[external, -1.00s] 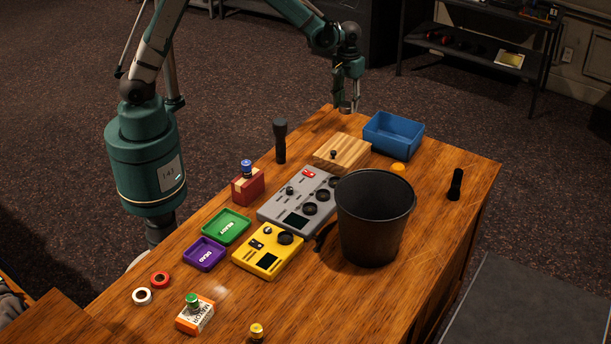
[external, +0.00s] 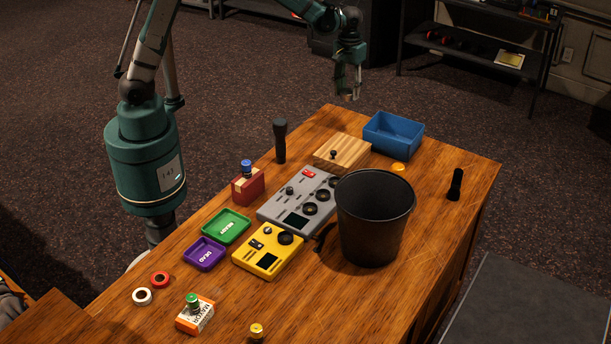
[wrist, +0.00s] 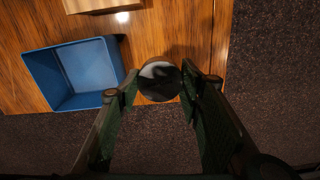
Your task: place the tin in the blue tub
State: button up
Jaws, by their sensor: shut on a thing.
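The tin (wrist: 159,81) is a round, dark-topped can in the wrist view. My gripper (wrist: 160,86) is shut on it, with one finger on each side. In the external view my gripper (external: 347,96) hangs above the far end of the desk, and the tin there is too small to make out clearly. The blue tub (external: 393,135) is an open rectangular box on the desk's far right part, to the right of and below my gripper. In the wrist view the blue tub (wrist: 73,76) lies left of the tin, and its visible inside looks empty.
A wooden block with a black knob (external: 342,153) sits beside the tub. A black bucket (external: 374,219), a grey mixer (external: 299,202) and a black flashlight (external: 280,141) stand nearer. An orange cap (external: 398,169) lies near the tub. The desk's far edge is below my gripper.

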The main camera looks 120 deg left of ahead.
send_over(393, 137)
jog(key=w+d, duration=0.2)
jog(key=d, duration=0.3)
jog(key=shift+m, duration=0.4)
jog(key=shift+f, duration=2.65)
jog(key=shift+f, duration=0.1)
jog(key=shift+f, duration=3)
jog(key=shift+f, duration=1.85)
jog(key=shift+f+b, duration=0.2)
jog(key=shift+b, duration=0.1)
jog(key=o, duration=0.9)
